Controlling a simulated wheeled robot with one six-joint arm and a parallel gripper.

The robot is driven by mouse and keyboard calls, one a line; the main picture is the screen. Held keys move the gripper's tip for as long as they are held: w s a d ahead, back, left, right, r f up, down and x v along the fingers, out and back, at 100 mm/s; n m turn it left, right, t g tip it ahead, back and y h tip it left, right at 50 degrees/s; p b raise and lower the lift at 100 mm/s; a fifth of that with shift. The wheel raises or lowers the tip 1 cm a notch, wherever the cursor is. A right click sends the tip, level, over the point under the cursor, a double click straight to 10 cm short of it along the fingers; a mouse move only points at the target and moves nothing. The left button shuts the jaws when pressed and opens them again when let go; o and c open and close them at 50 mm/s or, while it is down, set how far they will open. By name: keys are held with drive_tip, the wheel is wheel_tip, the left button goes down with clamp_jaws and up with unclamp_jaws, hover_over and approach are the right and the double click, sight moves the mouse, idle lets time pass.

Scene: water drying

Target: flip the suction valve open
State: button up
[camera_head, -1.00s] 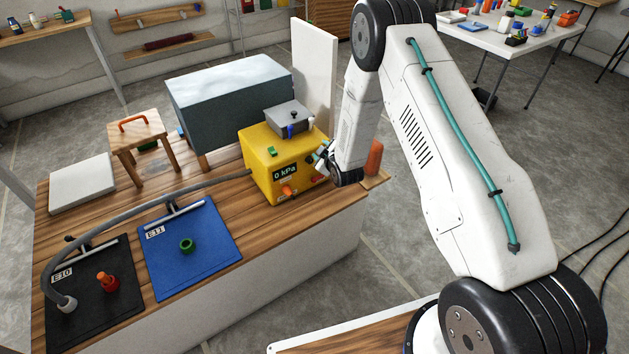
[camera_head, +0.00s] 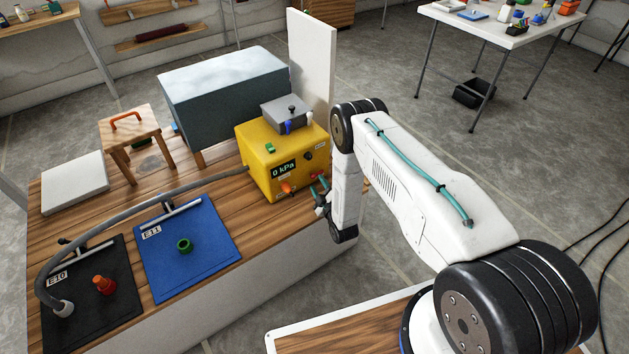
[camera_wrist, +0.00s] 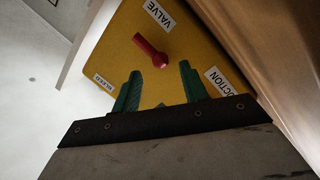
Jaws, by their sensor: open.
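The yellow pump box (camera_head: 272,170) stands at the right end of the wooden bench, its display reading 0 kPa. In the wrist view its yellow face (camera_wrist: 118,55) carries a red valve lever (camera_wrist: 150,50), with labels reading VALVE and, partly cut off, what looks like SUCTION. The lever slants from its round hub toward the upper left. My gripper (camera_wrist: 158,88) is open, its two green fingers pointing at the face, with the lever beyond and between the fingertips, not visibly gripped. In the head view my gripper (camera_head: 320,188) is beside the box's front right side.
A grey hose (camera_head: 150,197) runs from the box to the black mat (camera_head: 120,310) marked E10. A blue mat (camera_head: 205,255) marked E11 lies beside it. A grey block (camera_head: 225,95) and a white upright panel (camera_head: 312,65) stand behind the box. A wooden stool (camera_head: 128,130) stands left.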

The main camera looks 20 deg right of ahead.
sight(317, 174)
drive_tip(key=shift+w+a, duration=0.15)
drive_tip(key=shift+w, duration=0.7)
drive_tip(key=shift+w+a, duration=0.1)
drive_tip(key=shift+w, duration=0.7)
clamp_jaws()
